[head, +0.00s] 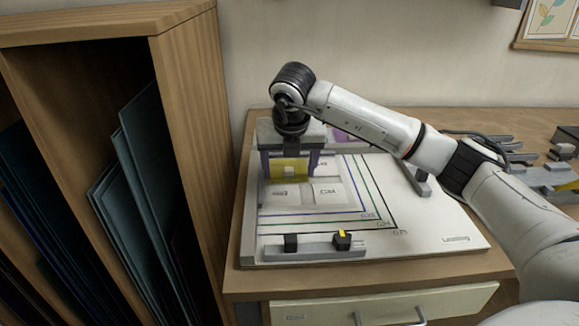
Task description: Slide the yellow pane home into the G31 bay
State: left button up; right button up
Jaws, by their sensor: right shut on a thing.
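A small yellow pane (284,174) with a pale square patch stands over the left part of the white leading board (432,222). My right gripper (291,153) reaches down from above and is shut on the yellow pane. Purple edges show on both sides of the pane; I cannot tell what they belong to. The G31 bay (327,193) is a light, labelled block just in front and to the right of the pane. The pane is not lying in it; whether its lower edge touches anything is unclear. My left gripper is out of view.
Another labelled light block (279,194) adjoins the bay on the left. A grey rail with black blocks (314,246) runs along the board's front. A wooden rack (187,110) with dark panes stands close on the left. Grey tools (560,177) lie at right.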

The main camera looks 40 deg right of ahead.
aim_at(288, 170)
jog(key=shift+w+a, duration=0.1)
jog(key=shift+w, duration=0.1)
dwell(0.7)
jog(key=o, duration=1.1)
jog(key=shift+r, duration=0.15)
jog(key=shift+a, duration=0.15)
jog(key=shift+r, duration=0.15)
jog(key=shift+w+r+p, duration=0.2)
jog(key=shift+r+p, duration=0.55)
jog(key=shift+r, duration=0.25)
jog(key=shift+s+a+r+p, duration=0.15)
jog(key=shift+r+p, duration=0.15)
jog(key=shift+r, duration=0.25)
jog(key=shift+d+r+p, duration=0.35)
jog(key=shift+r+p, duration=0.1)
jog(key=shift+r, duration=0.1)
jog(key=shift+r+p, duration=0.7)
jog(key=shift+r, duration=0.4)
